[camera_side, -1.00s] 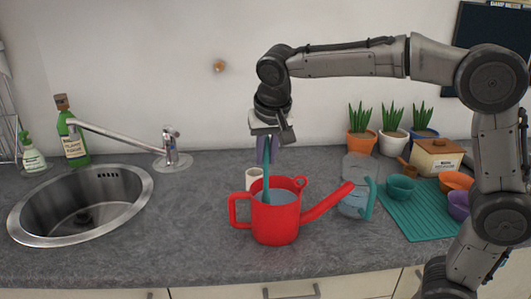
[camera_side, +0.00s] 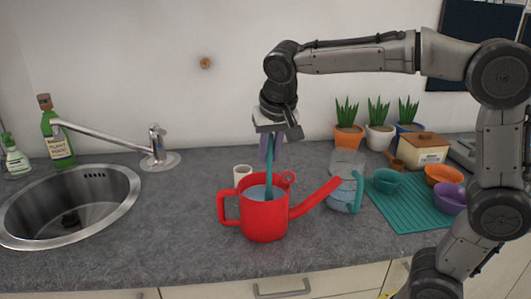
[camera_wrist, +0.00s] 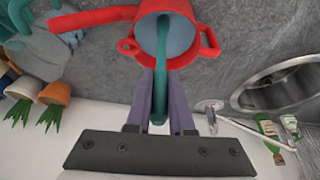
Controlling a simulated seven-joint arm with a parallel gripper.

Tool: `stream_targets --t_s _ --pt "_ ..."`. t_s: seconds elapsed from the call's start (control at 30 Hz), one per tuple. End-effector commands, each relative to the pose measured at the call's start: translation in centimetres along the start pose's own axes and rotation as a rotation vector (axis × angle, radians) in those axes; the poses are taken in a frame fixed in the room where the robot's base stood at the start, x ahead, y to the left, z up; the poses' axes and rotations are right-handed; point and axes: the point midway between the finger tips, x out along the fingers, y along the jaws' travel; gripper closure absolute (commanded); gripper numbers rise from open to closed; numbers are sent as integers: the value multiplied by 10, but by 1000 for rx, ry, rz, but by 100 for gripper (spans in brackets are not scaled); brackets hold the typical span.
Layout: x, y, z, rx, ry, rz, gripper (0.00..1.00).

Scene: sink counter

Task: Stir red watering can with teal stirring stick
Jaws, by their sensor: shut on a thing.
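The red watering can (camera_side: 264,221) stands upright on the grey counter, its spout pointing right and its handle left. It also shows at the top of the wrist view (camera_wrist: 203,22), with greyish-blue contents inside. My gripper (camera_side: 271,150) is above the can, pointing down, shut on the teal stirring stick (camera_side: 269,180). The stick hangs nearly upright with its lower end inside the can, hidden by the can's wall. In the wrist view the stick (camera_wrist: 161,75) runs between the two purple-grey fingers (camera_wrist: 161,98) into the opening.
A white cup (camera_side: 242,174) stands close behind the can. A clear pitcher with a teal handle (camera_side: 343,192) is near the spout. Right are a teal mat (camera_side: 405,215), bowls and potted plants (camera_side: 348,137). The sink (camera_side: 70,205) and faucet (camera_side: 105,138) are left.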

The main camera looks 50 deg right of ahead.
Motion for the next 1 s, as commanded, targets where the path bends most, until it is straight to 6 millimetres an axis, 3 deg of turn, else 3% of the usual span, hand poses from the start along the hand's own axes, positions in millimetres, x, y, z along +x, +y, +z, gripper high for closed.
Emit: stream_targets --t_s 0.2,0.57,1.0 --pt "3 17 -6 2 1 1 100" --pt "4 18 -8 0 0 1 100" --pt "14 22 -34 0 1 0 100"
